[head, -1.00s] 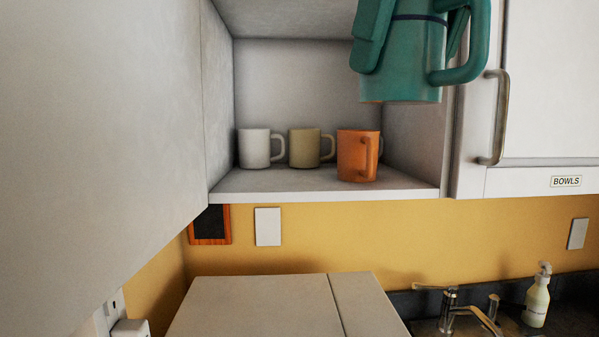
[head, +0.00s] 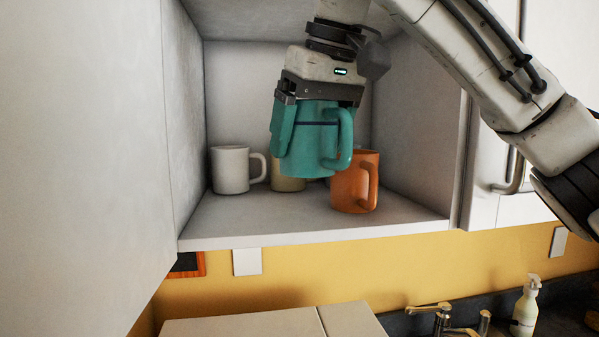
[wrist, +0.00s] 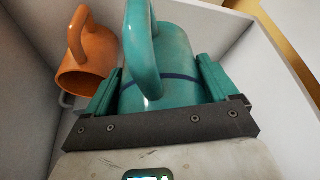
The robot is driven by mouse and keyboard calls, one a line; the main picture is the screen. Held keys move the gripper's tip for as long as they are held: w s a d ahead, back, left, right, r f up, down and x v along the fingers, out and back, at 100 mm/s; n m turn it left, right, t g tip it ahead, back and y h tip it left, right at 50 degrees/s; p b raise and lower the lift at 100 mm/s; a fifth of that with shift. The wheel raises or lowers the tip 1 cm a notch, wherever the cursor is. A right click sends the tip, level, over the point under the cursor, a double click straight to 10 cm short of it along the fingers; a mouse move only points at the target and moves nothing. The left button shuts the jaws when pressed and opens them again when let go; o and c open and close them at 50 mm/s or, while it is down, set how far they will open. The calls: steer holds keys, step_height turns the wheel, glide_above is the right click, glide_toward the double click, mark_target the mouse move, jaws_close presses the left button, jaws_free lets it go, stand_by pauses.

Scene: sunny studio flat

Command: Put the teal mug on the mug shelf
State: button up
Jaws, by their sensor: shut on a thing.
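The teal mug (head: 315,150) has a dark band and hangs upright in my gripper (head: 318,108), its handle to the right. My gripper points down from above and is shut on the mug's sides, with teal fingers. It also shows in the wrist view, with the mug (wrist: 160,65) between the fingers (wrist: 160,88). The mug appears above the floor of the open mug shelf (head: 300,222), in front of a beige mug (head: 287,184) that it mostly hides. An orange mug (head: 354,184) stands just right of and below it.
A white mug (head: 231,169) stands at the left of the shelf. The orange mug (wrist: 88,55) is close beside the held mug in the wrist view. Side walls and the front edge bound the shelf. The front left of the shelf floor is clear. A soap bottle (head: 525,308) is below right.

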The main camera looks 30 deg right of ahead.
mark_target(319, 104)
steer(key=w+f, duration=0.1)
steer(key=f, duration=0.1)
steer(key=w+f+p, duration=0.1)
steer(key=w+f, duration=0.1)
steer(key=shift+w+f, duration=0.1)
steer(key=shift+w, duration=0.05)
steer(key=shift+d+f+p, duration=0.1)
steer(key=shift+f+p, duration=0.35)
steer(key=shift+f, duration=1.1)
steer(key=shift+f, duration=0.15)
steer(key=o, duration=1.1)
steer(key=shift+r, duration=0.2)
steer(key=b+v, duration=0.2)
steer(key=v, duration=1)
